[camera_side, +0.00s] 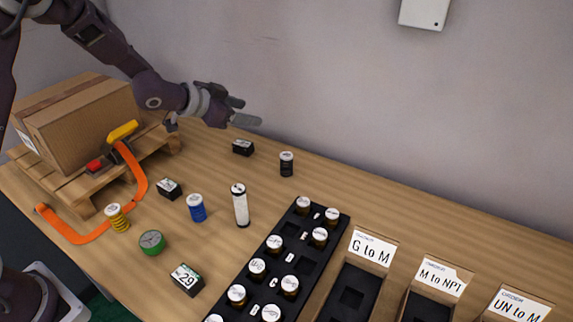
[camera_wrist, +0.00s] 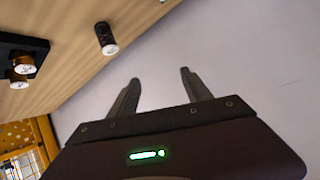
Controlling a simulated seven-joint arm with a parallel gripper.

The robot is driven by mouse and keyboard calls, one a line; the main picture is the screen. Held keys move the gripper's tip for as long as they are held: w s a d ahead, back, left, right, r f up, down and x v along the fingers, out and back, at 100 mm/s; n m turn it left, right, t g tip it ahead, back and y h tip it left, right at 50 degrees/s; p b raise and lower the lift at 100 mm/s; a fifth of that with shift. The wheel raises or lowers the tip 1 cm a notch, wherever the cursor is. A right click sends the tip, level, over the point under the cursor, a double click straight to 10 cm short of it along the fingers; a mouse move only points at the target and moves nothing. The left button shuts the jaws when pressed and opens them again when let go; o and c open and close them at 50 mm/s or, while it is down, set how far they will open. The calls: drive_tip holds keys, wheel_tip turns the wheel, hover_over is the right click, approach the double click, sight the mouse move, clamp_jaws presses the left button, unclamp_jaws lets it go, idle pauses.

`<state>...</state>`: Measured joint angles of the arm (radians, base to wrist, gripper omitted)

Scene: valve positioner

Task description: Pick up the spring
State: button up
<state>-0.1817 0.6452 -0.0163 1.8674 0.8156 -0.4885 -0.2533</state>
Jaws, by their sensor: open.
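The spring appears to be the small yellow ribbed coil (camera_side: 118,220) with a pale top, standing upright on the table at the left in the side view. My gripper (camera_side: 247,112) is open and empty, raised above the back of the table. It is well behind, above and to the right of the yellow coil. In the wrist view my gripper (camera_wrist: 160,77) shows two separated fingers facing the grey wall, with nothing between them. The yellow coil does not show in the wrist view.
An orange strap (camera_side: 75,236) curves close beside the coil, near a pallet with a cardboard box (camera_side: 85,115). A green round part (camera_side: 152,242), blue cylinder (camera_side: 197,208), white cylinder (camera_side: 240,206) and black boxes stand nearby. A black rack (camera_side: 322,249) and labelled bins are right.

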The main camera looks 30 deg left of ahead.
wheel_tip(320, 180, down, 7)
drive_tip(key=w+d+m+h, duration=0.1)
drive_tip(key=d+h, duration=0.1)
drive_tip(key=h, duration=0.1)
drive_tip(key=m+g+h, duration=0.1)
drive_tip(key=h, duration=0.2)
approach(288, 163)
drive_tip(key=w+f, duration=0.3)
drive_tip(key=shift+w+d, duration=0.35)
drive_tip(key=shift+w, duration=0.05)
drive_tip(key=x, duration=0.7)
drive_tip(key=shift+r, duration=0.15)
clamp_jaws()
